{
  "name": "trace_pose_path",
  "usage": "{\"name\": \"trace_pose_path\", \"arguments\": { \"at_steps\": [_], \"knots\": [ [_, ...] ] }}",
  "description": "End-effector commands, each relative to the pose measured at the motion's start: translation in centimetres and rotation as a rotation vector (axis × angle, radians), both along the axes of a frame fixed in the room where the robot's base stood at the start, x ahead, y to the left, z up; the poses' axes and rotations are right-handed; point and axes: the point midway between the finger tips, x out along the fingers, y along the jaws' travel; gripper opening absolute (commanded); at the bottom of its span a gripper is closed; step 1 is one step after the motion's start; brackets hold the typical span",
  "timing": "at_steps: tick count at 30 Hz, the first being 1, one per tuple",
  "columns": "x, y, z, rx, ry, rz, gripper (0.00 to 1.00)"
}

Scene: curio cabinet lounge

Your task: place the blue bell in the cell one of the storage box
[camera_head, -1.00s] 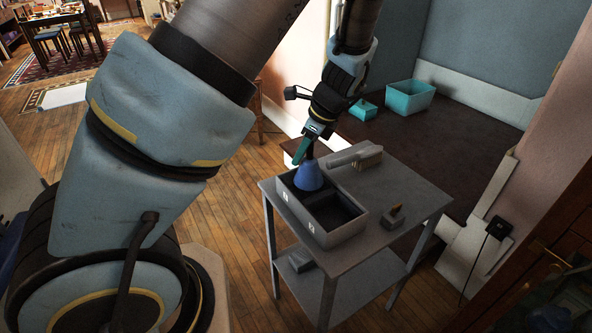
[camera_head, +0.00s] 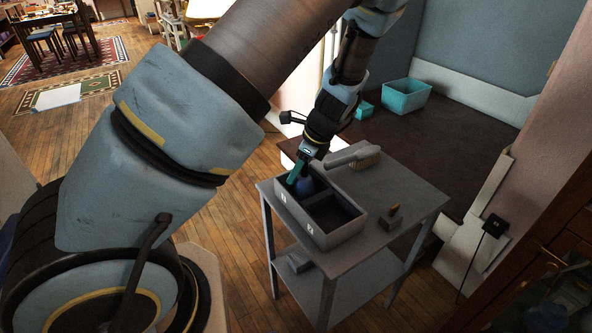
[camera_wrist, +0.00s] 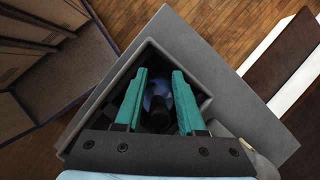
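The blue bell (camera_head: 305,187) is down inside the cell marked 1 of the grey storage box (camera_head: 291,213). In the wrist view the bell (camera_wrist: 158,91) lies between my fingers, its dark handle pointing toward the camera. My gripper (camera_head: 294,178) reaches into that cell. In the wrist view my gripper's teal fingers (camera_wrist: 161,78) stand apart, with gaps on both sides of the handle. The cell floor and the bell's base are mostly hidden. The cell marked 2 looks empty.
The box stands on a small grey table (camera_head: 408,196). A brush (camera_head: 361,157) lies behind the box and a small dark, wood-topped object (camera_head: 390,217) stands to its right. A grey item (camera_head: 299,262) sits on the lower shelf. Teal containers (camera_head: 405,96) stand further back.

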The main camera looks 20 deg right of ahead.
Motion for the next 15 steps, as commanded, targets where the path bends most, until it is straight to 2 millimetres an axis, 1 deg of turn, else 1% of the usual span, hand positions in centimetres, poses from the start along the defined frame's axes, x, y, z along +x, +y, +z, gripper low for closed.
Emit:
{"name": "trace_pose_path", "arguments": {
  "at_steps": [1,3,4,11,15],
  "knots": [
    [0.0,0.0,0.0,0.0,0.0,0.0,0.46],
    [0.0,0.0,0.0,0.0,0.0,0.0,0.54],
    [0.0,0.0,0.0,0.0,0.0,0.0,0.54],
    [0.0,0.0,0.2,0.0,0.0,0.0,0.54],
    [-0.2,-0.4,1.1,-0.003,-0.001,-0.002,0.54]
  ]
}}
